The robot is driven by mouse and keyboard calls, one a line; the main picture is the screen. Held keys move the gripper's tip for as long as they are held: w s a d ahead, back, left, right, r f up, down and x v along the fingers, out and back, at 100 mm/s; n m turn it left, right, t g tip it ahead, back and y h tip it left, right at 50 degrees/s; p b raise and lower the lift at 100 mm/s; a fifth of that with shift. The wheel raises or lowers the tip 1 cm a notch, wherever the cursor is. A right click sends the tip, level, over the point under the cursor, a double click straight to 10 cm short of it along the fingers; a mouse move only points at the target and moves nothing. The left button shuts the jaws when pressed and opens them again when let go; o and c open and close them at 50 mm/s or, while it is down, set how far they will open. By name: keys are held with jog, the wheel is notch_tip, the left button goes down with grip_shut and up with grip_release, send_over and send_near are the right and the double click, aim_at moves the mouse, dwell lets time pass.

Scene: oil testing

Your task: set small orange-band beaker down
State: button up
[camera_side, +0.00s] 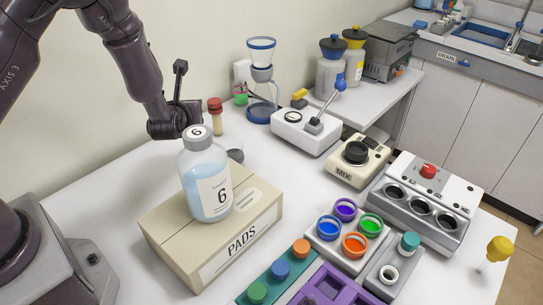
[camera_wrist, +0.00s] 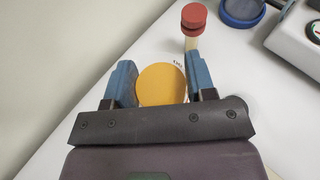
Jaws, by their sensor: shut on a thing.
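My gripper (camera_wrist: 160,74) is shut on a round thing with a flat orange-yellow top, which I take to be the small orange-band beaker (camera_wrist: 161,87). In the wrist view it sits between the two blue fingers. Small dark lettering shows just beyond it. Its side and base are hidden, so I cannot tell whether it touches the table. In the side view my fingers and most of the beaker are hidden behind a bottle marked 6 (camera_side: 205,182).
The bottle stands on a PADS box (camera_side: 220,232). A red-capped tube (camera_side: 216,115) stands just beyond my gripper; its red cap (camera_wrist: 194,16) shows in the wrist view. A blue-based glass stand (camera_side: 261,85) and a white device (camera_side: 306,130) lie further right. Bare white table lies between.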

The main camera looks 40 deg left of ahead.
jog(key=w+d+n+g+y, duration=0.1)
jog(key=w+d, duration=1.3)
jog(key=w, duration=0.2)
jog(key=f, duration=1)
jog(key=shift+d+f, duration=0.2)
jog(key=shift+f, duration=0.1)
jog(key=shift+f, duration=0.1)
jog(key=o, duration=1)
jog(key=shift+c, duration=0.2)
jog(key=v, duration=1.2)
jog(key=shift+r, duration=0.2)
